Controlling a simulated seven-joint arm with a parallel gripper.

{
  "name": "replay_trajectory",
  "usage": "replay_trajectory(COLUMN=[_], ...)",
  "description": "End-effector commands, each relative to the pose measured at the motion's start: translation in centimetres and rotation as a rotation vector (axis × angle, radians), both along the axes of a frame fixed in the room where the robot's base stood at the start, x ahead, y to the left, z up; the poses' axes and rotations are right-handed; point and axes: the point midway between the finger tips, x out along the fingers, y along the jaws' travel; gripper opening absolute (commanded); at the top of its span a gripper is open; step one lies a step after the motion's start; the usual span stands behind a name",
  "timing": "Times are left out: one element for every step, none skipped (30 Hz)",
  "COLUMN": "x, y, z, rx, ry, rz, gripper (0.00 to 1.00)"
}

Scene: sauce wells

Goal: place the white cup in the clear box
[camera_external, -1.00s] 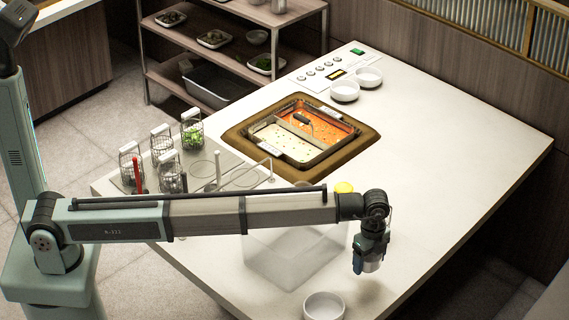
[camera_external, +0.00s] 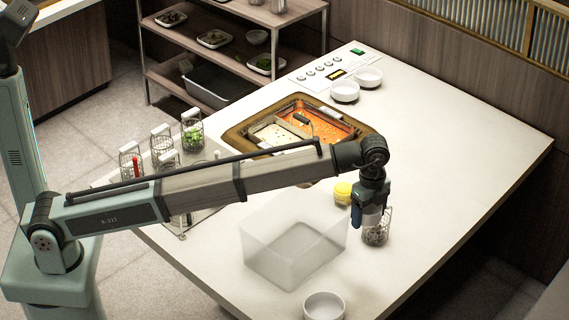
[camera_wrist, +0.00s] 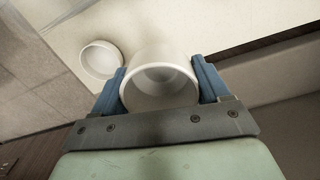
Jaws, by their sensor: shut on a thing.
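The white cup (camera_wrist: 160,82) is held between the two blue fingers of my gripper (camera_wrist: 160,88) in the wrist view, its open mouth toward the camera. In the external view, my gripper (camera_external: 370,218) is raised above the counter, to the right of the clear box, and partly covers the cup (camera_external: 371,222). The clear box (camera_external: 270,264) stands open on the counter, left of and below the gripper in the picture. It looks empty.
A white bowl (camera_external: 323,307) sits at the front edge; two more white bowls (camera_external: 344,91) stand at the back. A yellow item (camera_external: 343,192) lies behind the box. The sauce wells (camera_external: 330,116) are farther back.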

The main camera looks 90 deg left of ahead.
Motion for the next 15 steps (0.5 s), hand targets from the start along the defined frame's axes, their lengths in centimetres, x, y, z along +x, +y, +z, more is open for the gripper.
replay_trajectory(x=[-1.2,-1.6,-2.3,-2.9,-3.5,-4.5,-5.1,-5.9,-7.0,-7.8,-8.6,-9.6,-10.3,-10.9,-11.7], y=[0.9,1.3,2.0,2.6,3.2,4.0,4.7,5.4,6.2,6.9,7.6,8.4,8.9,9.5,10.1], z=[0.0,0.0,0.0,0.0,0.0,0.0,0.0,0.0,0.0,0.0,0.0,0.0,0.0,-0.1,-0.1], rx=[0.000,0.000,0.000,0.000,0.000,0.000,0.000,0.000,0.000,0.000,0.000,0.000,0.000,0.000,0.000], ry=[-0.001,-0.001,-0.001,-0.001,-0.001,-0.002,-0.002,-0.002,-0.002,-0.002,-0.002,-0.001,-0.001,-0.001,-0.001], rz=[-0.007,-0.014,-0.022,-0.030,-0.036,-0.048,-0.057,-0.066,-0.080,-0.090,-0.099,-0.113,-0.123,-0.131,-0.143], gripper=[0.43,0.43,0.43,0.43,0.43,0.43,0.43,0.43,0.43,0.43,0.43,0.43,0.43,0.43,0.43])
